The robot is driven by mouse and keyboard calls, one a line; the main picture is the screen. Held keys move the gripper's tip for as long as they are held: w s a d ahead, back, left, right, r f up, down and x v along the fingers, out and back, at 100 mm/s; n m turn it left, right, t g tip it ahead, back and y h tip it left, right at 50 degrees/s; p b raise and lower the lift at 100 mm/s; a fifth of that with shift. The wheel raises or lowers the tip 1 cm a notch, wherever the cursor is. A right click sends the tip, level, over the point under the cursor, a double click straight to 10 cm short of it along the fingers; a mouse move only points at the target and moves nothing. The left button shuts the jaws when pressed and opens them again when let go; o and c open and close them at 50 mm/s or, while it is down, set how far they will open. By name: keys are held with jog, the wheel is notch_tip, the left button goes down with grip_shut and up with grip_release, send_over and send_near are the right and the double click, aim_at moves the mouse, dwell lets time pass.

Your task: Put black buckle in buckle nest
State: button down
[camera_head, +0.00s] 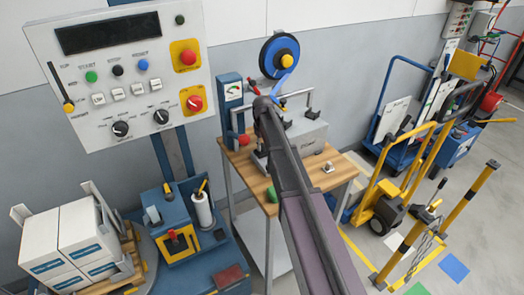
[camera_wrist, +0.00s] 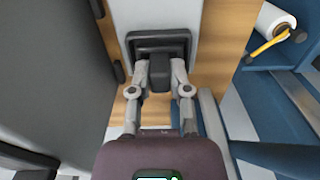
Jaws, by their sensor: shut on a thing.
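In the wrist view my gripper (camera_wrist: 159,72) is shut on a black block-like piece, which I take as the black buckle (camera_wrist: 160,78). Just beyond the fingertips is a dark, raised rectangular frame (camera_wrist: 158,36) on a light grey surface; it may be the buckle nest or part of the buckle. The buckle's far end meets or overlaps the frame, and I cannot tell whether it is seated. In the head view my arm reaches over the wooden workbench (camera_head: 338,178) and hides the fingertips and the buckle.
A grey machine (camera_head: 308,137) stands on the workbench, with a blue wheel unit (camera_head: 280,57) behind. A green object (camera_head: 272,194) lies near the bench's front edge. A control panel (camera_head: 122,70) and a blue stand (camera_head: 178,238) with a white roll (camera_head: 202,208) are left.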

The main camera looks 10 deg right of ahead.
jog(key=shift+f, duration=0.45)
jog(key=c, duration=0.6)
grip_release()
jog(key=shift+r, duration=0.15)
notch_tip(320, 180, up, 12)
jog(key=p, duration=1.2)
dwell(0.3)
jog(key=s+m, duration=0.1)
jog(key=s, duration=0.8)
jog(key=s+m, duration=0.1)
jog(key=s, duration=0.9)
jog(key=s+m, duration=0.1)
jog(key=s, duration=0.9)
jog(key=shift+a+m, duration=0.15)
jog(key=shift+m, duration=0.15)
